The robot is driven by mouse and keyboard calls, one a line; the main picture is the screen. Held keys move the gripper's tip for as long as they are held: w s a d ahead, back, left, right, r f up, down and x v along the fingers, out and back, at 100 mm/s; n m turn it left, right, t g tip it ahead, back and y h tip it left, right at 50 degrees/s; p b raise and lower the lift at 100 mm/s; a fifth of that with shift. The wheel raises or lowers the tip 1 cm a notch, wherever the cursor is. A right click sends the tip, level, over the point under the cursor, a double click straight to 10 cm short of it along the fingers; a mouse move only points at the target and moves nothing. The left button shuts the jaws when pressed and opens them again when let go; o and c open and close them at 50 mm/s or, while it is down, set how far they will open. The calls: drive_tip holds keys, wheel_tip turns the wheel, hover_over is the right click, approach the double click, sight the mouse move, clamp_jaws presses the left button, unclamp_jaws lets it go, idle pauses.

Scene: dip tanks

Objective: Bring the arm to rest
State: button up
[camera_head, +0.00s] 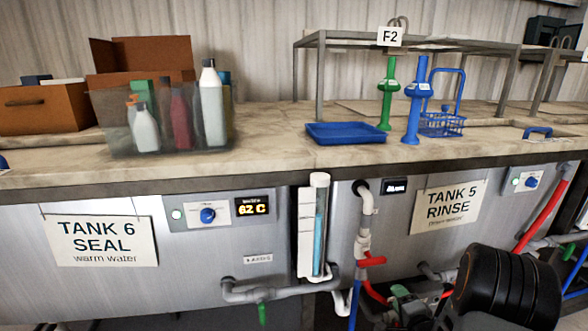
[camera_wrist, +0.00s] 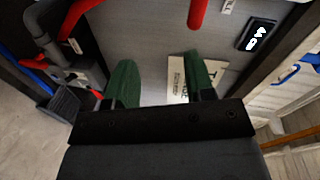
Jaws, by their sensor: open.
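My gripper (camera_wrist: 160,64) shows in the wrist view with its two green fingers wide apart and nothing between them. Past the fingers is the grey front of a tank with a pale sign (camera_wrist: 178,88), partly covered by one finger. In the head view, dark rounded parts of my arm (camera_head: 508,287) are low at the right, in front of the tank 5 rinse front (camera_head: 398,225). The fingers are hard to make out in the head view.
Red and grey pipes (camera_head: 366,240) run down the tank fronts near my arm. A red pipe (camera_wrist: 197,12) also shows in the wrist view. The counter holds a clear bin of bottles (camera_head: 110,118), a blue tray (camera_head: 345,139), and green (camera_head: 388,92) and blue (camera_head: 414,112) stands.

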wheel_tip(320, 180, down, 5)
drive_tip(key=s+d+n+g+h, duration=0.2)
drive_tip(key=s+d+g+h, duration=0.1)
drive_tip(key=g, duration=0.2)
drive_tip(key=s+a+r+n+g+p, duration=0.1)
drive_tip(key=s+r+n+g+p, duration=0.3)
drive_tip(key=s+g, duration=0.1)
drive_tip(key=s+a+r+n+p, duration=0.3)
drive_tip(key=a+r, duration=0.3)
drive_tip(key=r, duration=0.5)
drive_tip(key=s+a+r+n+g+y+p, duration=0.1)
drive_tip(key=s+a+r+n+p, duration=0.2)
drive_tip(key=a+r+p, duration=0.3)
drive_tip(key=s+a+r+n+g+y+p, duration=0.1)
drive_tip(key=s+a+r+n+p, duration=0.2)
drive_tip(key=r, duration=1.3)
drive_tip(key=a+p, duration=0.2)
drive_tip(key=a, duration=0.2)
drive_tip(key=shift+s, duration=0.35)
drive_tip(key=shift+d, duration=0.1)
